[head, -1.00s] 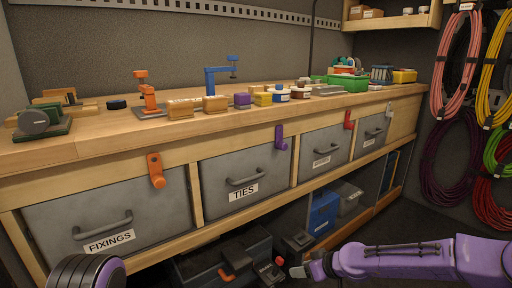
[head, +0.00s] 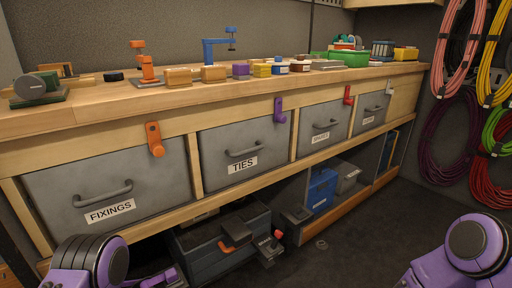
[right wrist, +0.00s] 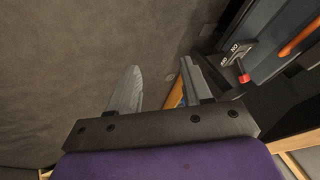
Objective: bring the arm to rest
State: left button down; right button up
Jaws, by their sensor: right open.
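My right gripper (right wrist: 160,88) shows in the right wrist view with its two grey fingers apart and nothing between them. It points at a dark grey surface, with the edge of a dark box to the right of the fingers. In the head view only a rounded purple and black part of my right arm shows at the bottom right; its gripper is out of that view. Purple parts of my left arm show at the bottom left of the head view, and its gripper cannot be made out. Coiled cords, pink (head: 461,45), yellow (head: 489,88), purple (head: 424,150) and red (head: 474,190), hang on the right wall.
A wooden workbench (head: 110,118) with grey drawers (head: 240,150) runs across the view, carrying clamps, blocks and a green tray (head: 349,60). A dark open crate (head: 215,262) and a blue box (head: 321,188) sit beneath. The floor (head: 375,235) at right is clear.

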jog(key=s+d+f+g+h+b, duration=0.15)
jog(key=s+d+f, duration=0.25)
jog(key=s, duration=0.4)
jog(key=s+d+f+g+h+b, duration=0.1)
jog(key=s+d+f+b, duration=0.2)
jog(key=s, duration=0.5)
jog(key=s+d+f+g+h+b, duration=0.1)
jog(key=s+d+f+h+b, duration=0.1)
jog(key=s+d+f, duration=0.35)
notch_tip(320, 180, up, 39)
jog(key=s+a+p, duration=0.1)
jog(key=p, duration=3.6)
jog(key=shift+s+p, duration=0.15)
jog(key=shift+p, duration=0.15)
